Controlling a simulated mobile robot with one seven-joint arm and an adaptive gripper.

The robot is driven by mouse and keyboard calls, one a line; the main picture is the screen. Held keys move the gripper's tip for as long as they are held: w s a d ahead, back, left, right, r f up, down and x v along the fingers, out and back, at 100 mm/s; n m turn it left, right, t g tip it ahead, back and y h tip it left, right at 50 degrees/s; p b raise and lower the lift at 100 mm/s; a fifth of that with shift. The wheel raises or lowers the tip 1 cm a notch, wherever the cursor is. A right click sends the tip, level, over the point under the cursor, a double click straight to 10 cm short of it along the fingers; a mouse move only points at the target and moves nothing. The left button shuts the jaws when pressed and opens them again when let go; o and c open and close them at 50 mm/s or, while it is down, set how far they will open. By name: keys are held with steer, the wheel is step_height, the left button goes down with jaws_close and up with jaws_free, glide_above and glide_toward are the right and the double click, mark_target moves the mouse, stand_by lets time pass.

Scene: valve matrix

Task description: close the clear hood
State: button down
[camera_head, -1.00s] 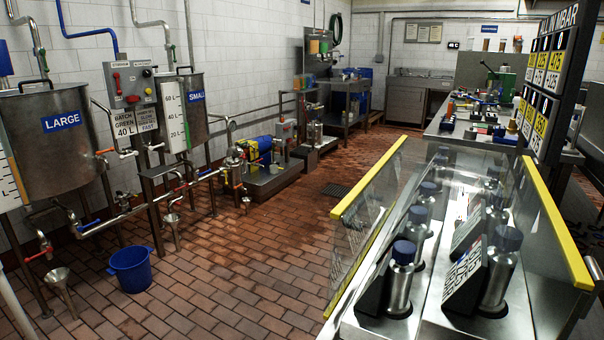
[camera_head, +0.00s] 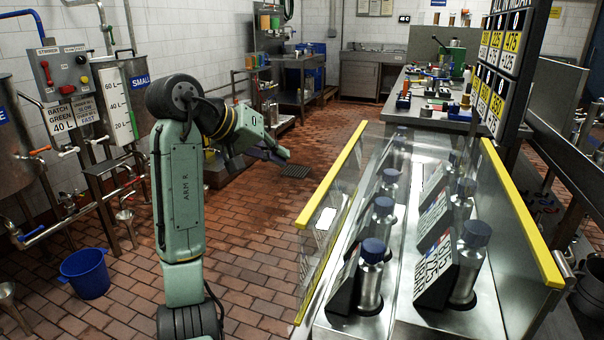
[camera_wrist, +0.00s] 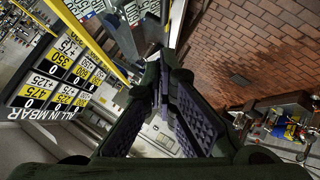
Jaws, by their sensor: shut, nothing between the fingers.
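The clear hood (camera_head: 338,202) shows in the head view as see-through panels with yellow edge bars. One yellow bar (camera_head: 335,172) runs along the left panel and another yellow bar (camera_head: 520,210) along the right. The panels stand tilted apart, with an open gap over the bottles between them. My gripper (camera_head: 280,154) is in the air left of the left yellow bar, apart from it. In the wrist view my gripper's fingers (camera_wrist: 163,85) are together with nothing between them. A yellow bar (camera_wrist: 80,38) shows there at the upper left.
Several blue-capped metal bottles (camera_head: 373,262) and slanted number cards (camera_head: 432,255) stand on the steel bench between the panels. A number board (camera_head: 500,70) rises at the back right. A blue bucket (camera_head: 86,273) sits on the brick floor, which is otherwise largely clear beside the bench.

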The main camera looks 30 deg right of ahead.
steer(key=s+f+p+x, duration=0.1)
steer(key=s+p+x, duration=0.1)
steer(key=x, duration=1)
steer(key=shift+f+p, duration=0.45)
steer(key=shift+f, duration=0.1)
steer(key=shift+a, duration=0.1)
